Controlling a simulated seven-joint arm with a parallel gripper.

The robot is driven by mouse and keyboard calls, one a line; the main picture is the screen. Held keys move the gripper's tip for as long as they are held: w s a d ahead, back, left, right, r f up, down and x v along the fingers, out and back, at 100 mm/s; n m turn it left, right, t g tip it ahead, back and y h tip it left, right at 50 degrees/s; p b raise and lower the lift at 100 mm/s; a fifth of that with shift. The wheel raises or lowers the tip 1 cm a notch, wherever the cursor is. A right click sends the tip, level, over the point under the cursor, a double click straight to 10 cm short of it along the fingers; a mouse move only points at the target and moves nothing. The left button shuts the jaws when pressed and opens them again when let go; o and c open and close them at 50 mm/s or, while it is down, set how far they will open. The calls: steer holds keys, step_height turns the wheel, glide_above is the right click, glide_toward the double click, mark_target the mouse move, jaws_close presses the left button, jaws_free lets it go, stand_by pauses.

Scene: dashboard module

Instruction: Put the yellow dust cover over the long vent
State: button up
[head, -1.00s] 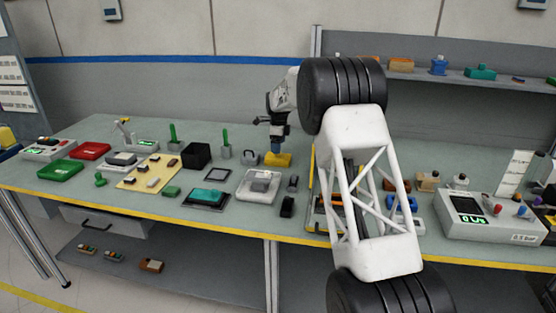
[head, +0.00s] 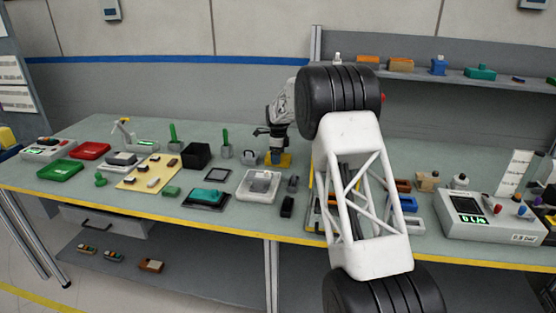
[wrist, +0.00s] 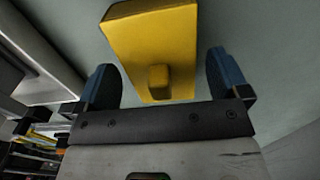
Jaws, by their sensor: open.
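The yellow dust cover (head: 285,163) lies toward the back of the bench in the head view, partly hidden by my gripper (head: 272,142). In the wrist view, the cover (wrist: 170,35) is a yellow block with a small raised knob (wrist: 158,78) on its face. The blue fingers of my gripper (wrist: 162,72) are spread apart, one on each side of the knob, with visible gaps. Nothing is between them in a grip. A white module (head: 260,185) with a recessed grey face sits in front of the cover. I cannot make out for sure which opening is the long vent.
Small black pieces (head: 287,206) lie right of the white module. My arm hides part of the bench on the right, before the grey instrument box (head: 470,222).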

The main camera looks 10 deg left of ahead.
steer(key=shift+f, duration=0.35)
stand_by(0.3)
steer(key=c, duration=0.9)
steer(key=shift+r, duration=0.1)
steer(key=shift+r, duration=4.9)
